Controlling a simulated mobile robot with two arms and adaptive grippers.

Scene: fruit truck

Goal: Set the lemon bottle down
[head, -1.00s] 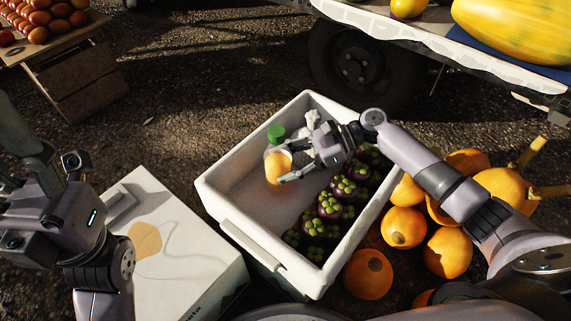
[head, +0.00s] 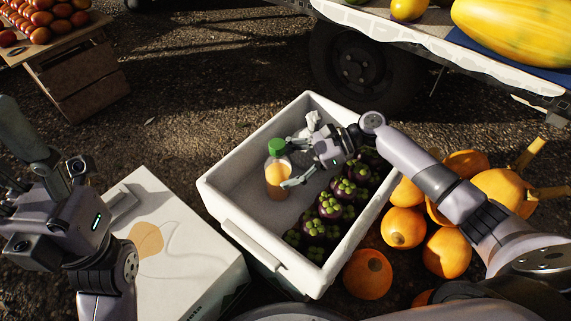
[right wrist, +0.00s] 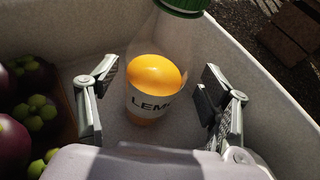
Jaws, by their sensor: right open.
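The lemon bottle (head: 277,175), clear with a green cap and an orange-yellow lower part, stands upright inside the white crate (head: 232,213), in its empty left part. In the right wrist view the bottle (right wrist: 150,98) shows a "LEM..." label and stands between the spread fingers, with a gap on each side. My right gripper (head: 287,163) is open just right of the bottle; it also shows in the right wrist view (right wrist: 160,100). My left gripper (head: 40,180) is at the left edge, away from the crate; its fingertips are not clear.
Mangosteens (head: 331,206) fill the crate's right side. A white box (head: 190,262) stands left of the crate. Orange fruits (head: 403,227) lie on the ground to the right. A truck wheel (head: 352,65) stands behind. Bare ground lies beyond the crate's left side.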

